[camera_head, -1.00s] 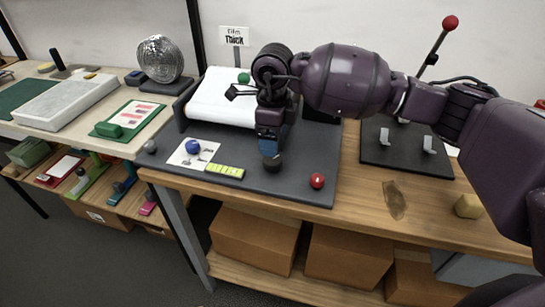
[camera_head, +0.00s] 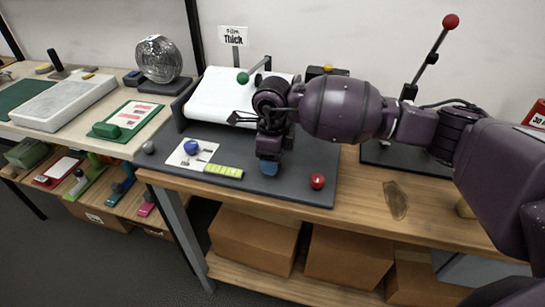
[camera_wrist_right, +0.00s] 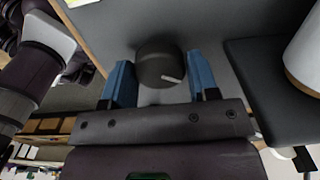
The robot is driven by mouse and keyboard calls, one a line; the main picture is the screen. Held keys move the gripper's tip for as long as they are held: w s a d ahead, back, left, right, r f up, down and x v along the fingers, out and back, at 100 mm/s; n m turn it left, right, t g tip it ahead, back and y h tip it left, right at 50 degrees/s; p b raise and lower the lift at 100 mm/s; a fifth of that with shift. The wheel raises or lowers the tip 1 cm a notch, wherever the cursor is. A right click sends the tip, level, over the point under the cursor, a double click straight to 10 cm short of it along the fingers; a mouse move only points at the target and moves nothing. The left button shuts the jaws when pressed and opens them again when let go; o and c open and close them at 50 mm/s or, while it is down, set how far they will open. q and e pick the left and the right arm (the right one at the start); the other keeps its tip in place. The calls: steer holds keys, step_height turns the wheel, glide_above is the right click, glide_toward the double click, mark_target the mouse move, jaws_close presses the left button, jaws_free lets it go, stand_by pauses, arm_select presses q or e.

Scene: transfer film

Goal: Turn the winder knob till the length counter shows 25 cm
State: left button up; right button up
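The winder knob (camera_wrist_right: 158,64) is a dark round knob with a white pointer line. In the right wrist view it sits between the blue fingertips of my right gripper, with a gap visible on each side. In the head view my right gripper (camera_head: 268,167) points down over the dark base plate (camera_head: 290,190) and hides the knob. Its fingers are open. A yellow-green strip of several cells (camera_head: 223,170) on the plate looks like the length counter; its figures are too small to read. My left gripper is not in view.
A blue knob (camera_head: 192,147) and a red knob (camera_head: 317,181) stand on the plate either side of my gripper. A red-tipped lever (camera_head: 450,21) rises at the right.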

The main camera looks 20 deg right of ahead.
steer(key=c, duration=0.5)
steer(key=shift+n+b, duration=0.4)
steer(key=shift+n, duration=1.1)
steer(key=o, duration=1)
steer(key=shift+c, duration=0.2)
step_height(320, 180, up, 9)
steer(key=shift+r, duration=0.95)
